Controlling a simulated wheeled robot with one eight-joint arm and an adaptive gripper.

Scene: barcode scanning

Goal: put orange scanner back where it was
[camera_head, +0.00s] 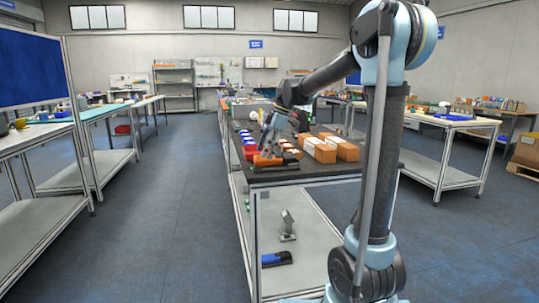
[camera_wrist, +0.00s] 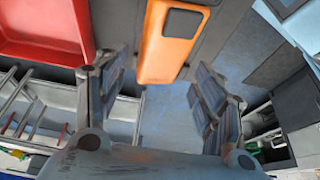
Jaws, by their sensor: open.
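In the head view my gripper (camera_head: 270,146) is low over the table, just above the orange shape.
A red bin (camera_wrist: 40,30) is close at the left in the wrist view. Blue bins (camera_head: 245,137) stand behind in the head view. Brown boxes (camera_head: 319,150) stand to the right on the dark table (camera_head: 335,171). A grey stand (camera_head: 287,226) is on the lower shelf.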

